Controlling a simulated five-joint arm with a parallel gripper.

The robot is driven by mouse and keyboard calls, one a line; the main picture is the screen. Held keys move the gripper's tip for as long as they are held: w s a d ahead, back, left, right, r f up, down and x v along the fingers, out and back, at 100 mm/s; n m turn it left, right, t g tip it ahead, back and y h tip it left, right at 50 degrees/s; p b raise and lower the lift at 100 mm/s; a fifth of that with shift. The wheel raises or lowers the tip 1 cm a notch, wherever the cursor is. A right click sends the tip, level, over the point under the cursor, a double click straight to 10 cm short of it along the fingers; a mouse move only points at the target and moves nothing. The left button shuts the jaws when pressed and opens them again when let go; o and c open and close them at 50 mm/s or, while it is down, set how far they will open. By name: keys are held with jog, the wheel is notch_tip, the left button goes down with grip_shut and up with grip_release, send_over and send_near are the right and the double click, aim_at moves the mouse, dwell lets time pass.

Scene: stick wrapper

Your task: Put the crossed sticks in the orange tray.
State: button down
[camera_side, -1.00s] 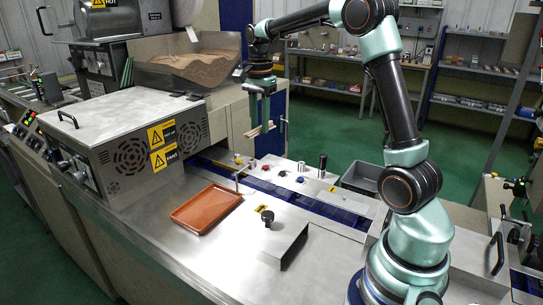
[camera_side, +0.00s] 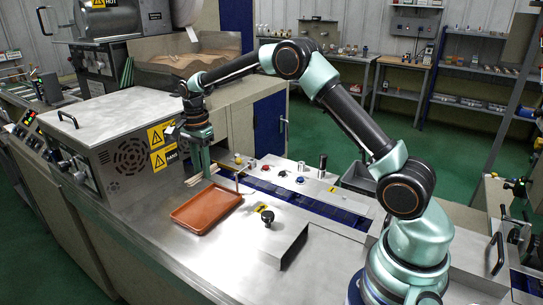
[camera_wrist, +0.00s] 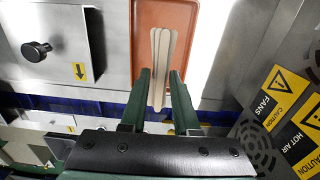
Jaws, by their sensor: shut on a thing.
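The crossed sticks (camera_wrist: 162,50) are pale wooden sticks held between the green fingers of my gripper (camera_wrist: 163,88) in the wrist view. They overlap at a narrow angle and point away from the palm. The orange tray (camera_side: 186,221) lies flat and empty on the steel counter in the side view. It also shows behind the sticks in the wrist view (camera_wrist: 187,14). In the side view my gripper (camera_side: 203,175) is shut on the sticks, above the counter near the tray's back edge. The sticks' ends there are small and partly hidden by the fingers.
A metal machine box (camera_side: 130,130) with fans and yellow warning labels stands left of the tray. A steel block (camera_side: 285,246) and a black knob (camera_side: 267,217) are to its right. A blue conveyor strip (camera_side: 300,207) runs behind. The counter in front of the tray is clear.

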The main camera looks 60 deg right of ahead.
aim_at(208, 208)
notch_tip(208, 208, down, 11)
jog(key=shift+r, duration=0.15)
dwell(0.4)
jog(key=c, duration=0.7)
grip_release()
jog(key=shift+o, duration=0.2)
